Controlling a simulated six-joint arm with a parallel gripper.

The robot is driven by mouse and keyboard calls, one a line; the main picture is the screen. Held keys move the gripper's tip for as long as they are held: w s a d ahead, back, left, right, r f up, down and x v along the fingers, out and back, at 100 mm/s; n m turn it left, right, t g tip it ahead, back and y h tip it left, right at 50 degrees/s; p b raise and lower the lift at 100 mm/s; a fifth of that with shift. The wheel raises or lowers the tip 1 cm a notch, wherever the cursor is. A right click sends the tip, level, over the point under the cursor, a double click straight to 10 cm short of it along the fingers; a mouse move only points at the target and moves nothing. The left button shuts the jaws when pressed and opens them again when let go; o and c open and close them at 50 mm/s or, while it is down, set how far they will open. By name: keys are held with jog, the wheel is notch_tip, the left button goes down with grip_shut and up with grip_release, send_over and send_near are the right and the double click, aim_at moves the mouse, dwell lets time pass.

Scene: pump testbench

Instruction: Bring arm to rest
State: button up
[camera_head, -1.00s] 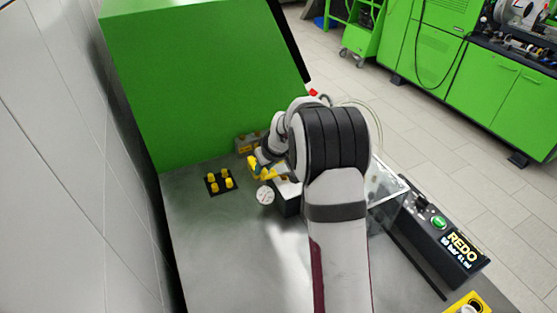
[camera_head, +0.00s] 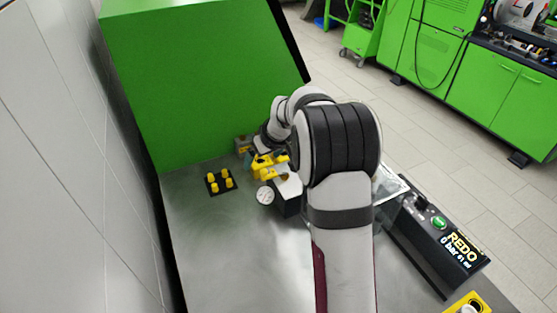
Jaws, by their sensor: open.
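My arm reaches from the bottom of the picture over the metal bench (camera_head: 225,255) toward the green housing (camera_head: 200,80). Its large black-banded joint is in front and hides part of the bench. My gripper (camera_head: 266,165), with yellow parts, is small and partly hidden at the far end of the arm. It is open, just above or beside a dark block with a pale top (camera_head: 289,190). I cannot tell whether it touches anything there. I see nothing held in it.
A black plate with several yellow pegs (camera_head: 220,181) lies to the left. A round white gauge (camera_head: 265,196) is near the block. A clear box (camera_head: 390,185) and a black control box (camera_head: 440,235) reading "REDO" stand to the right. The bench's front left is bare.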

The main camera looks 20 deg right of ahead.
jog(key=shift+r, duration=1.3)
jog(key=s+a+r+m+g+y, duration=0.15)
jog(key=s+a+r, duration=0.35)
jog(key=s+a, duration=0.55)
jog(key=s+a+f+m+g, duration=0.1)
jog(key=s+a+m+g, duration=0.1)
jog(key=s, duration=1.2)
jog(key=s+a+f+m+g, duration=0.1)
jog(key=s+a+m+g, duration=0.1)
jog(key=s, duration=1.3)
jog(key=shift+s+a+m, duration=0.3)
jog(key=shift+a+m, duration=0.35)
